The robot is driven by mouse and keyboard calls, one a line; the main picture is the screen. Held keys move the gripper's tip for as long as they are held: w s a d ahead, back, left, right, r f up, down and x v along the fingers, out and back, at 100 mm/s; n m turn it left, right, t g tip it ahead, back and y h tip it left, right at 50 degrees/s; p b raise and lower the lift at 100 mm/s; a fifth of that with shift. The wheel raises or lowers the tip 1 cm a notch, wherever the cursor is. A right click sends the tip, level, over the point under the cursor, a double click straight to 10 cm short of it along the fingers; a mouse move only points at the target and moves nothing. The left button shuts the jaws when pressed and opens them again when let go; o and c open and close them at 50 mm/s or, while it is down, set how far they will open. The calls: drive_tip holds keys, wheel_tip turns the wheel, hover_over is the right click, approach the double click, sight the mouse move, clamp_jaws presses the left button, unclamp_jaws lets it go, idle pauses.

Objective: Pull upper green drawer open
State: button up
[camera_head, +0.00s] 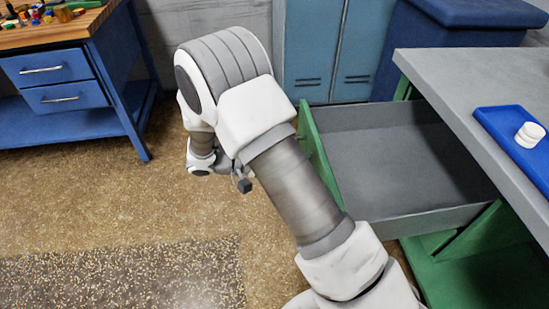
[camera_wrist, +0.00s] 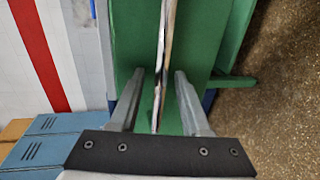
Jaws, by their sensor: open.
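The upper green drawer shows in the head view with its green front (camera_head: 316,155) pulled well out from under the grey worktop, and its grey inside (camera_head: 400,165) is empty where I can see it. In the wrist view the green drawer front (camera_wrist: 205,30) fills the middle, with a thin metal handle bar (camera_wrist: 164,45) running along it. My gripper (camera_wrist: 158,76) is open, with one finger on each side of the handle bar. I cannot tell whether either finger touches it.
A blue workbench (camera_head: 60,95) stands at the left. Blue lockers (camera_head: 330,45) are behind. The speckled floor (camera_head: 90,205) at the left front is clear.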

drive_tip(key=p+v, duration=0.3)
drive_tip(key=v, duration=1.4)
drive_tip(key=shift+a, duration=0.2)
drive_tip(key=shift+w+r, duration=0.1)
drive_tip(key=s+d+r+g+y, duration=0.25)
drive_tip(key=d+r+y, duration=0.55)
drive_tip(key=d+r, duration=0.5)
drive_tip(key=s+d+r+m+t+y, duration=0.1)
drive_tip(key=s+d+r+t+y, duration=0.3)
drive_tip(key=s, duration=0.3)
drive_tip(key=s+d+r+t+y, duration=0.3)
drive_tip(key=s+d+y, duration=0.15)
drive_tip(key=s, duration=0.25)
wheel_tip(320, 180, up, 21)
drive_tip(key=p, duration=2.1)
drive_tip(key=shift+d+f+h, duration=0.2)
drive_tip(key=shift+d+h, duration=0.25)
drive_tip(key=shift+d, duration=0.05)
